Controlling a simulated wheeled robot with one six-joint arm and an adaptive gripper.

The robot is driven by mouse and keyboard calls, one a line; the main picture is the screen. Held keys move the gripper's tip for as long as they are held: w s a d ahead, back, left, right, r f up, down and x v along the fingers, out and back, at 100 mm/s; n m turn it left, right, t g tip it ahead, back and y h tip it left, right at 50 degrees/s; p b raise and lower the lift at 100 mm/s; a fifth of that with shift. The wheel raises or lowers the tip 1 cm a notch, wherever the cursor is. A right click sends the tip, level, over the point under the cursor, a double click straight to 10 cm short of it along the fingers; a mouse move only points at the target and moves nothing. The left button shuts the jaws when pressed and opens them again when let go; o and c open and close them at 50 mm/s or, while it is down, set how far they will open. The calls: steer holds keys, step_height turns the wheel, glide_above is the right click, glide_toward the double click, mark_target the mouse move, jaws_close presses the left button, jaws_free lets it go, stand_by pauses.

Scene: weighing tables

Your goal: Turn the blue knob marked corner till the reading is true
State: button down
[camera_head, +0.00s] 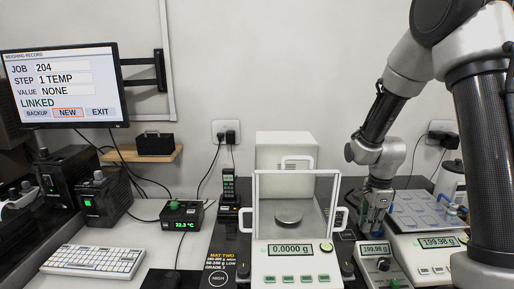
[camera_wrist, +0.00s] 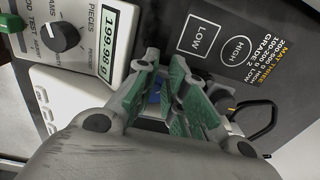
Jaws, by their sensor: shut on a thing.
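My gripper (camera_head: 375,214) points down at the left side of the right-hand balance (camera_head: 425,270). In the wrist view its green-padded fingers (camera_wrist: 164,92) are closed around a small blue knob (camera_wrist: 155,93). The fingers hide most of the knob, and I cannot read its marking. The balance's display (camera_head: 438,241) reads 199.98. A smaller unit in front of my gripper also has a display (camera_head: 374,249) reading 199.98.
A glass-sided balance (camera_head: 290,262) reading 0.0000 g stands left of my arm. A black mat (camera_wrist: 235,45) marked LOW and HIGH lies beside the knob. A monitor (camera_head: 62,85), a keyboard (camera_head: 93,262) and a 22.3 °C thermometer box (camera_head: 181,214) are farther left.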

steer(key=shift+s+a+f+g, duration=0.1)
steer(key=shift+s+a+g, duration=0.2)
steer(key=shift+s, duration=0.45)
steer(key=r, duration=0.5)
steer(key=shift+w+r, duration=0.15)
steer(key=shift+w, duration=0.1)
steer(key=shift+d, duration=0.1)
